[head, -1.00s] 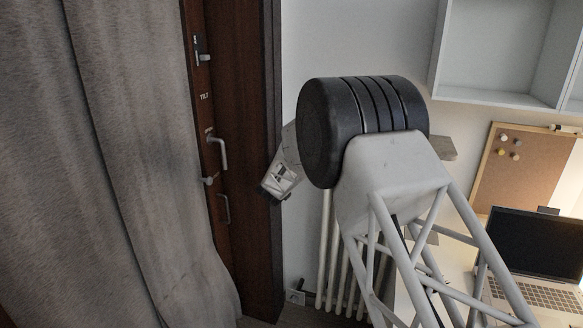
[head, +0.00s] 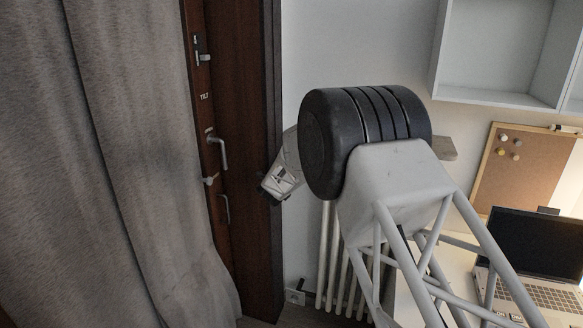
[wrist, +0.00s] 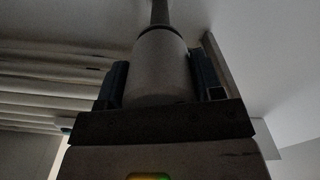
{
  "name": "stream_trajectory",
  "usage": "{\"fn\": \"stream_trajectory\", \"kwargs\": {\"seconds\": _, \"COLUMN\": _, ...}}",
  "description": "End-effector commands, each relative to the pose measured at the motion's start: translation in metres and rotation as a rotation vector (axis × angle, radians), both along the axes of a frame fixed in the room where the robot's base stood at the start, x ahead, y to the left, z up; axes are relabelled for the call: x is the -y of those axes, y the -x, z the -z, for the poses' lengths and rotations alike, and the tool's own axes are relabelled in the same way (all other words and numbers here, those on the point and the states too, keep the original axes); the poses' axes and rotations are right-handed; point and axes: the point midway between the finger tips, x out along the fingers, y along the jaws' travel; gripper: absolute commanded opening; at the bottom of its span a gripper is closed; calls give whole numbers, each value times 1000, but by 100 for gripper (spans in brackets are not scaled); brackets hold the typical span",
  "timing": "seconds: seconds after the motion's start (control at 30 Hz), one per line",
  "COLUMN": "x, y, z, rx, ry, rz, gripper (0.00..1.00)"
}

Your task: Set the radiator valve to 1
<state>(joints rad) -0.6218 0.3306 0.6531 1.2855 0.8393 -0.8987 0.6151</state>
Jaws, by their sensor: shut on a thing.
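The radiator valve (wrist: 160,62) is a pale rounded cylinder in the middle of the wrist view, with a narrower dark stem running up from it. My gripper (wrist: 160,80) has one dark blue finger on each side of the valve head and is shut on it. The valve's number markings cannot be read in this dim view.
The white radiator (head: 327,255) stands against the wall behind my arm; its bars also show in the wrist view (wrist: 45,85). A brown door (head: 232,130) and grey curtain (head: 110,160) are left. A desk with a laptop (head: 535,245) is right, below a shelf (head: 495,97).

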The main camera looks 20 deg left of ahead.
Motion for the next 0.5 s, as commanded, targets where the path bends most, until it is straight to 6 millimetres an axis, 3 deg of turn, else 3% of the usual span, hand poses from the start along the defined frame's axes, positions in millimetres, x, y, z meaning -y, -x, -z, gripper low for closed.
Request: {"fn": "stream_trajectory", "kwargs": {"seconds": 0.5, "x": 0, "y": 0, "z": 0, "rx": 0, "ry": -154, "rz": 0, "gripper": 37}}
